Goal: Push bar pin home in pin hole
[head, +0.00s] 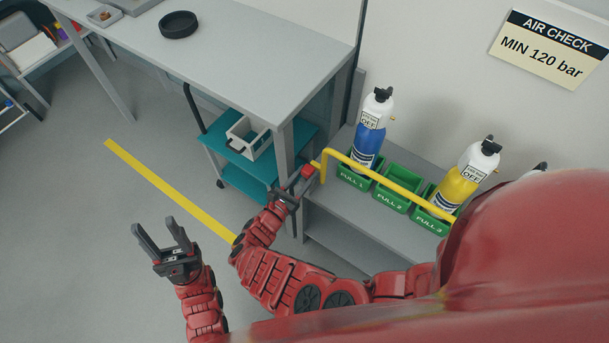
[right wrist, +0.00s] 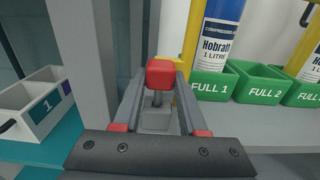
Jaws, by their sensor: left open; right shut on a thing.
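The bar pin (right wrist: 161,72) has a red knob, and its grey shank shows below the knob, above a small grey block (right wrist: 154,121). I cannot tell how deep the shank sits, and the pin hole itself is hidden. In the head view the red knob (head: 311,171) is at the left end of the yellow bar (head: 378,178). My right gripper (head: 303,176) is shut on the bar pin, with a finger on each side of the knob in the right wrist view. My left gripper (head: 157,226) is open and empty above the floor, well left of the bar.
Behind the bar, a blue cylinder (head: 369,137) stands in green holder 1 and a yellow cylinder (head: 462,182) in holder 3. Holder 2 (head: 391,193) is empty. A grey table (head: 260,55) and teal cart (head: 250,184) are close by. Floor around my left gripper is clear.

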